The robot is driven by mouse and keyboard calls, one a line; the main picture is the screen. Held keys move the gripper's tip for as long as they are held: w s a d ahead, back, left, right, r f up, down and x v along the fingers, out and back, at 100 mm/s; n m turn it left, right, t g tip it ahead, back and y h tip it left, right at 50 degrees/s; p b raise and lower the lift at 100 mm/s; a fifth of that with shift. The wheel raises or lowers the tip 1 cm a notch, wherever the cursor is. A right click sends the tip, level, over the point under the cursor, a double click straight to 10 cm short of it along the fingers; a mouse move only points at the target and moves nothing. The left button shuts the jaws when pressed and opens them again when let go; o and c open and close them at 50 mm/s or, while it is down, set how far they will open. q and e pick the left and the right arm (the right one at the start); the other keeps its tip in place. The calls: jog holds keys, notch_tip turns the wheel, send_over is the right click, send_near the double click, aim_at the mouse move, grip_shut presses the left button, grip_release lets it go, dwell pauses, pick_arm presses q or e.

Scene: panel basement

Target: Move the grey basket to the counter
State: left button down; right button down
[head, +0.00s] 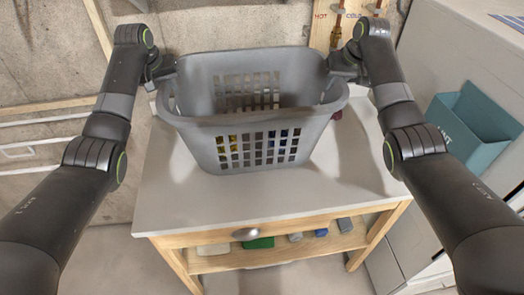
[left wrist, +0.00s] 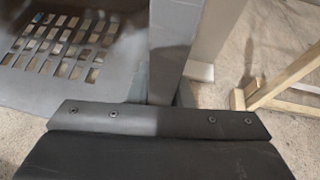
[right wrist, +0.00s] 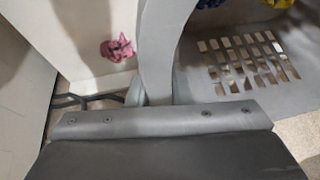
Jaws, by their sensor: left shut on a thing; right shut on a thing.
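The grey basket (head: 245,125), with slotted walls, is upright over the pale top of a wooden table (head: 350,205), which looks like the counter. I cannot tell whether its base touches the top. My left gripper (head: 166,72) is shut on the basket's left rim, and my right gripper (head: 343,68) is shut on its right rim. Yellow and blue bits show through the front slots. The slotted wall also shows in the left wrist view (left wrist: 60,50) and the right wrist view (right wrist: 250,65). The fingertips are mostly hidden in all views.
A pink cloth (right wrist: 117,47) lies right of the basket. A teal bin (head: 470,130) is fixed to the white cabinet at right. Several small items, one green (head: 258,243), sit on the shelf under the top. The front of the top is clear. A concrete wall stands behind.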

pick_arm(q)
notch_tip(320, 180, down, 3)
jog(key=shift+r, duration=0.2)
pick_arm(e)
notch_tip(320, 180, down, 3)
jog(key=shift+r, duration=0.15)
pick_arm(q)
jog(key=c, duration=1.7)
grip_release()
jog(key=shift+f, duration=0.2)
pick_arm(e)
jog(key=c, duration=1.7)
grip_release()
pick_arm(q)
jog(key=o, duration=0.4)
jog(key=shift+s+r, duration=0.15)
jog(key=shift+s, duration=0.05)
pick_arm(e)
jog(key=o, duration=0.4)
jog(key=shift+s, duration=0.2)
pick_arm(q)
jog(key=shift+w, duration=0.1)
pick_arm(e)
jog(key=shift+w, duration=0.1)
